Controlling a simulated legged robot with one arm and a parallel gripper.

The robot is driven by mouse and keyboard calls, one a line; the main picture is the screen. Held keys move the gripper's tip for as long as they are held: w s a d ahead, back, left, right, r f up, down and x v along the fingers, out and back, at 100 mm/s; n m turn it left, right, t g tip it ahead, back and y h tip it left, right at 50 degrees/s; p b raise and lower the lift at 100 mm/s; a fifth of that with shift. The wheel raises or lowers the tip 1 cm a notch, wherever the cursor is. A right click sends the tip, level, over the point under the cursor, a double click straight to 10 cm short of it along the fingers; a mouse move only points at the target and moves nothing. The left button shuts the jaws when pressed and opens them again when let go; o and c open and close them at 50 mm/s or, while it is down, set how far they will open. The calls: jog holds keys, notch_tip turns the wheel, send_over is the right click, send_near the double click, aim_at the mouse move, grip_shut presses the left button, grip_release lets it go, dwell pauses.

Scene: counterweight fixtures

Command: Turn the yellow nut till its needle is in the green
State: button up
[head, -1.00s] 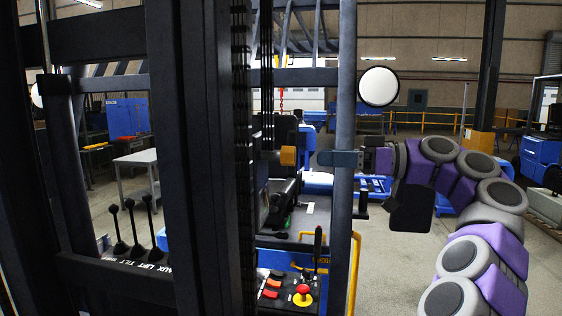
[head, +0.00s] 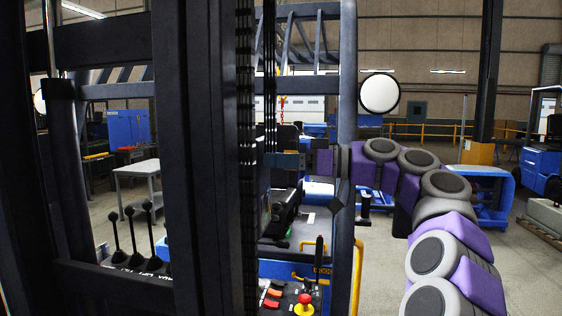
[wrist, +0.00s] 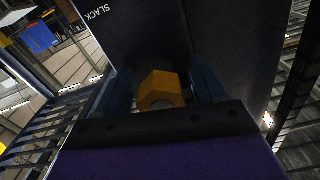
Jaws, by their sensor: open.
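The yellow nut (wrist: 160,88) shows in the wrist view as an orange-yellow hexagonal piece with a pale round centre, in front of a dark panel (wrist: 150,35). My gripper (wrist: 164,78) is open, with one blue finger on each side of the nut. I cannot tell whether the fingers touch it. In the head view my gripper (head: 287,160) reaches left past the upright post to the dark mast, and the nut is hidden there. The word SLACK is on the panel. No needle or green band shows in either view.
A dark upright post (head: 346,110) stands right beside my arm. Chains and the thick mast (head: 205,150) are at left. Below are black levers (head: 131,238), a red knob on yellow (head: 304,303) and a yellow rail (head: 354,285).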

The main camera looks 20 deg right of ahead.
jog(key=c, duration=1.1)
jog(key=shift+o, duration=0.2)
jog(key=shift+s+r+m+p, duration=0.1)
jog(key=shift+m+p, duration=0.2)
jog(key=shift+p, duration=0.05)
jog(key=shift+r+m+p, duration=0.15)
jog(key=shift+m+p, duration=0.35)
jog(key=shift+p, duration=0.05)
jog(key=m+p, duration=0.5)
jog(key=shift+r, duration=0.1)
jog(key=m+p, duration=0.4)
jog(key=shift+p, duration=0.3)
jog(key=shift+f+m+p, duration=0.3)
jog(key=shift+m+p, duration=0.75)
jog(key=shift+m, duration=0.25)
jog(key=shift+f, duration=0.1)
